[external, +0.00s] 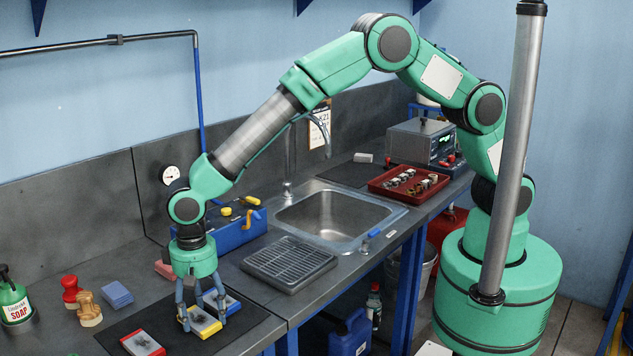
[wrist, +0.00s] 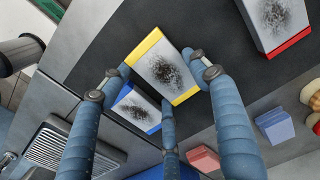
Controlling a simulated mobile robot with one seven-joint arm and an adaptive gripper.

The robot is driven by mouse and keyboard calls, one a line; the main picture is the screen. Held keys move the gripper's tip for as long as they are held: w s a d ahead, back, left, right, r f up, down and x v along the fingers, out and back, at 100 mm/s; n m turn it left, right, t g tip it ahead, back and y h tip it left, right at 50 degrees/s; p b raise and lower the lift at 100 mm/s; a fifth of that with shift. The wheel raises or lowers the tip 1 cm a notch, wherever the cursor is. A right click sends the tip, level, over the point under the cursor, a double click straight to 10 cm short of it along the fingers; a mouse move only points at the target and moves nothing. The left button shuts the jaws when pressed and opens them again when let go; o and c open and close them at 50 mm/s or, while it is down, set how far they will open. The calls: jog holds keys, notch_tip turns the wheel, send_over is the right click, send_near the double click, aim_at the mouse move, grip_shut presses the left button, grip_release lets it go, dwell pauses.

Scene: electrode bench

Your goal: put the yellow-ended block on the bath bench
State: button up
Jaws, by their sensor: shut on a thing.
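The yellow-ended block (external: 206,327) is grey-white with a dark smudge on top and yellow ends. It is at the black mat (external: 254,324) on the near bench; I cannot tell if it touches the mat. My gripper (external: 203,316) points down, its blue-grey fingers shut on this block. In the wrist view my gripper (wrist: 163,82) has fingers on both sides of the yellow-ended block (wrist: 160,62). A blue-ended block (wrist: 136,108) is close beside it, partly hidden by a finger. A red-ended block (wrist: 279,22) lies apart on the mat.
A steel sink (external: 335,217) and a ribbed drain tray (external: 289,263) are right of my gripper. A blue box (external: 232,229) stands behind it. A red tray (external: 408,184) of small parts is farther along. Brushes, a blue sponge (external: 116,295) and a soap bottle (external: 15,304) stand left.

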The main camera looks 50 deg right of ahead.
aim_at(203, 316)
jog(key=o, duration=1.9)
jog(key=shift+f, duration=0.1)
notch_tip(203, 316, up, 12)
jog(key=shift+r+p, duration=0.15)
jog(key=shift+p, duration=0.9)
